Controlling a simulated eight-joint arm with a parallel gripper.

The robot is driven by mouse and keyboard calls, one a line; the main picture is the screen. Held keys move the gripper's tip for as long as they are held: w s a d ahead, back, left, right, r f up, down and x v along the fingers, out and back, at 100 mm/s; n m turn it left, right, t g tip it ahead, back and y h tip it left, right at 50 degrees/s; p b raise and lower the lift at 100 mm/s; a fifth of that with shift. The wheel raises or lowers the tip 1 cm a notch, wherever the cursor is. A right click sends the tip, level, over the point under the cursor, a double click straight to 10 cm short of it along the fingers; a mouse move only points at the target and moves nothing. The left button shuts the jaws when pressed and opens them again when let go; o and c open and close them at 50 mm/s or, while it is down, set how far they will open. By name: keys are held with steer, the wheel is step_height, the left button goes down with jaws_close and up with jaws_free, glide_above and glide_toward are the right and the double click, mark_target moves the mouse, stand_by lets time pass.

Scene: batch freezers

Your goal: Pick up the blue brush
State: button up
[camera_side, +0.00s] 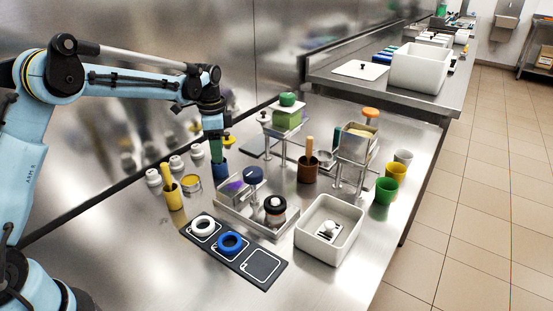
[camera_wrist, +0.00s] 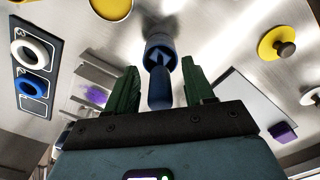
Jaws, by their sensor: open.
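The blue brush (camera_wrist: 159,92) stands in a blue cup (camera_side: 220,168), its handle pointing up toward the wrist camera. The cup also shows in the wrist view (camera_wrist: 160,48). My gripper (camera_side: 214,146) is above the blue cup in the side view, pointing down. In the wrist view its green fingers (camera_wrist: 161,84) are open, one on each side of the brush handle, with gaps visible. In the side view the fingers hide the handle.
A yellow cup with a yellow brush (camera_side: 173,192) and white-capped jars (camera_side: 176,163) stand left of the blue cup. A metal tray (camera_side: 229,207) is close on the right. A black board (camera_side: 260,264) with white and blue rings lies in front.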

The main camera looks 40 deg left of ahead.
steer(key=shift+c, duration=0.5)
jaws_close()
steer(key=shift+r, duration=0.7)
step_height(320, 180, up, 2)
steer(key=shift+r, duration=0.2)
steer(key=s+d+r, duration=0.3)
steer(key=d+r, duration=0.4)
steer(key=d, duration=0.4)
steer(key=shift+s, duration=0.4)
